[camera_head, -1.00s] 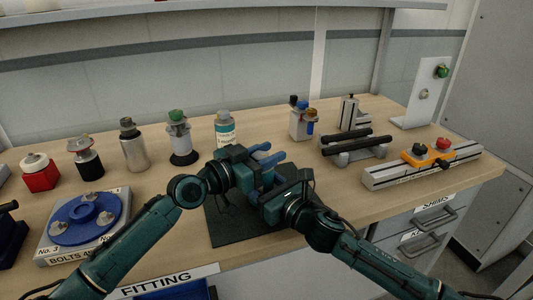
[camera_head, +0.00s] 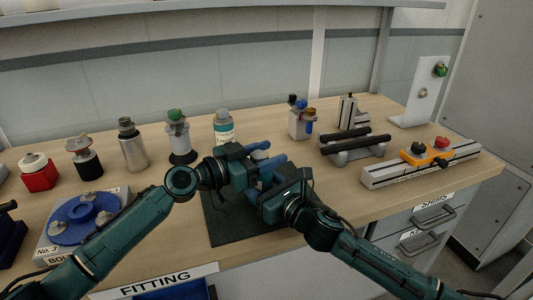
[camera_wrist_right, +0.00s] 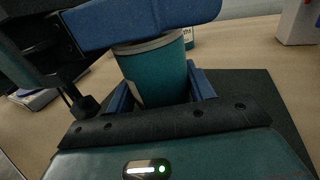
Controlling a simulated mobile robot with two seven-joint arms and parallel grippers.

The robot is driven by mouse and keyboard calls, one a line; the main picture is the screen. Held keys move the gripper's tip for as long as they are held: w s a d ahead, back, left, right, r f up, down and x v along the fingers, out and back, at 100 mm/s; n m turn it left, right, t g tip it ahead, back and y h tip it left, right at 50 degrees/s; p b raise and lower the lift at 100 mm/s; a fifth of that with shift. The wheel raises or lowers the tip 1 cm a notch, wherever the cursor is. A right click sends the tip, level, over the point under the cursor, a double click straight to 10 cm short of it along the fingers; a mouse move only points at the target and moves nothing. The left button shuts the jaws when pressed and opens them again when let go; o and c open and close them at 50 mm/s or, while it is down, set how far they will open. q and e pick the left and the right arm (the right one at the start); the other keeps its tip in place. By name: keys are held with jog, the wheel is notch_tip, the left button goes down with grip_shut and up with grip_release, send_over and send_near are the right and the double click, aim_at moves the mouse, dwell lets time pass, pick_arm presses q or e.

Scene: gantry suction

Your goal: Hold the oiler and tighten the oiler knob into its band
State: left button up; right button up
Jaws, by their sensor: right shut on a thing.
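The oiler shows in the right wrist view as a teal cylinder with a pale rim (camera_wrist_right: 155,72). It stands between the blue fingers of my right gripper (camera_wrist_right: 160,92), which is shut on it. In the head view my right gripper (camera_head: 266,183) is over the dark mat, and the oiler's body is mostly hidden by the grippers. My left gripper (camera_head: 263,155) is just above the oiler, its blue fingers apart around a small pale top. One left finger crosses over the oiler in the wrist view. The knob and its band cannot be made out.
Several bottles, including a steel one (camera_head: 133,146) and a teal-labelled one (camera_head: 224,128), stand behind the grippers. A blue disc fixture (camera_head: 82,218) is at left. A rail with an orange clamp (camera_head: 426,157) is at right. The dark mat (camera_head: 232,226) has bare room in front.

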pick_arm(q)
jog(key=shift+o, duration=0.6)
jog(key=shift+a, duration=0.1)
pick_arm(e)
jog(key=o, duration=1.7)
pick_arm(q)
jog(key=v, duration=1.1)
jog(key=shift+s+a, duration=0.25)
jog(key=shift+a, duration=0.1)
